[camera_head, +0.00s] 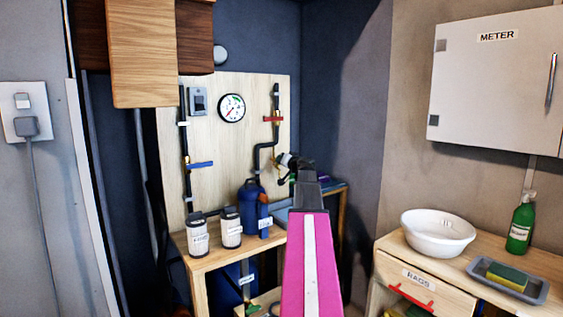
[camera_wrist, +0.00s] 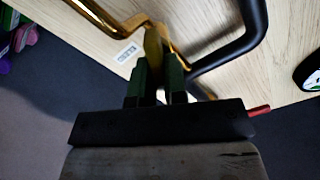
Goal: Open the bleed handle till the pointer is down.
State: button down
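A round white gauge (camera_head: 231,108) hangs on the wooden board in the head view; it has green and red marks, but its pointer is too small to read surely. A red handle (camera_head: 273,118) crosses the right pipe, and a blue handle (camera_head: 200,164) sits on the left pipe. I cannot tell which handle is the bleed handle. My gripper (camera_head: 291,162) is at the right pipe's lower end. In the wrist view its fingers (camera_wrist: 157,78) stand close together on either side of a yellow brass-coloured piece (camera_wrist: 153,42); whether they touch it is unclear.
A black pipe (camera_wrist: 245,45) bends close beside my fingers, and a small white label (camera_wrist: 127,53) is near them. A red bar (camera_wrist: 260,110) shows past the gripper body. Two canisters (camera_head: 231,228) and a blue bottle (camera_head: 254,210) stand on the bench below.

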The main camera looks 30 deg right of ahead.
jog(key=shift+a+n, duration=0.15)
jog(key=shift+n, duration=1.25)
jog(key=c, duration=1.2)
grip_release()
jog(key=shift+o, duration=0.2)
jog(key=shift+s, duration=0.1)
jog(key=s+d, duration=0.1)
jog(key=s, duration=0.9)
jog(key=shift+s+d, duration=0.25)
jog(key=shift+s, duration=0.05)
